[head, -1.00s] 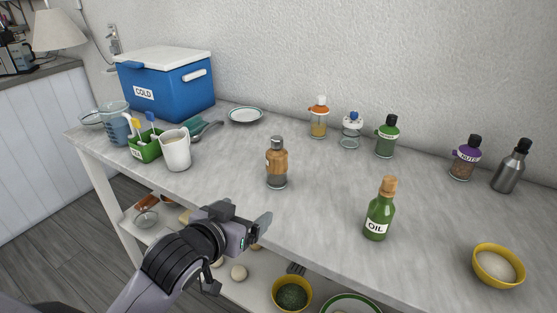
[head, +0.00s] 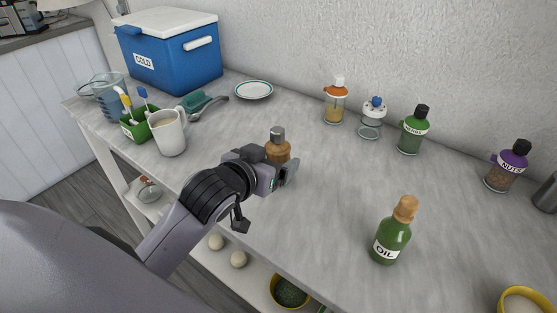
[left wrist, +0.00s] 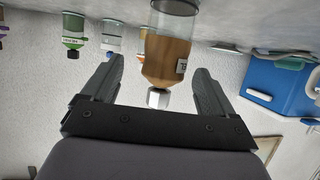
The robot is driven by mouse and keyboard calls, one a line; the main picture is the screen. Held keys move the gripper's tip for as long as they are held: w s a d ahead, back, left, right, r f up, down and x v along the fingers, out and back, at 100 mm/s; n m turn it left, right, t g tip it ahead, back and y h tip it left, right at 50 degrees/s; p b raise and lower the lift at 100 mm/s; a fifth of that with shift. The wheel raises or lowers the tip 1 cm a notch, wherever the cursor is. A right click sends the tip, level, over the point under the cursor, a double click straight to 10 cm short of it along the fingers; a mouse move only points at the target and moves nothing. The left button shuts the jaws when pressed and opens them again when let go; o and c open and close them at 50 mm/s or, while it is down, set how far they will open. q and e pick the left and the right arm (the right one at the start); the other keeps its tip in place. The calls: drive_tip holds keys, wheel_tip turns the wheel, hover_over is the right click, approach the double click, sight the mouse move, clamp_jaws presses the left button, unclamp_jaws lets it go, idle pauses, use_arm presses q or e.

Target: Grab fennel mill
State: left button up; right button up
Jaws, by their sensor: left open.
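The likely fennel mill is a brown bottle-shaped mill with a grey metal cap (head: 278,148), standing upright on the counter; its label is too small to read. My left gripper (head: 266,190) is open just in front of it and hides its lower part in the head view. In the left wrist view, which is upside down, the mill (left wrist: 168,58) shows between the two spread fingers of the left gripper (left wrist: 158,70), with a gap on both sides. I see no contact. My right gripper is in neither view.
A green oil bottle (head: 391,232) stands to the right on the grey counter (head: 330,200). A white mug (head: 170,135) and green caddy (head: 134,128) stand left. Several jars, including a green one (head: 412,132), line the wall. A blue cooler (head: 175,60) is behind left.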

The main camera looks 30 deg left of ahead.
sight(271, 156)
use_arm(q)
drive_tip(key=x, duration=0.3)
drive_tip(key=shift+w+a, duration=0.15)
drive_tip(key=shift+a, duration=0.2)
drive_tip(key=shift+x, duration=0.75)
drive_tip(key=c, duration=1.2)
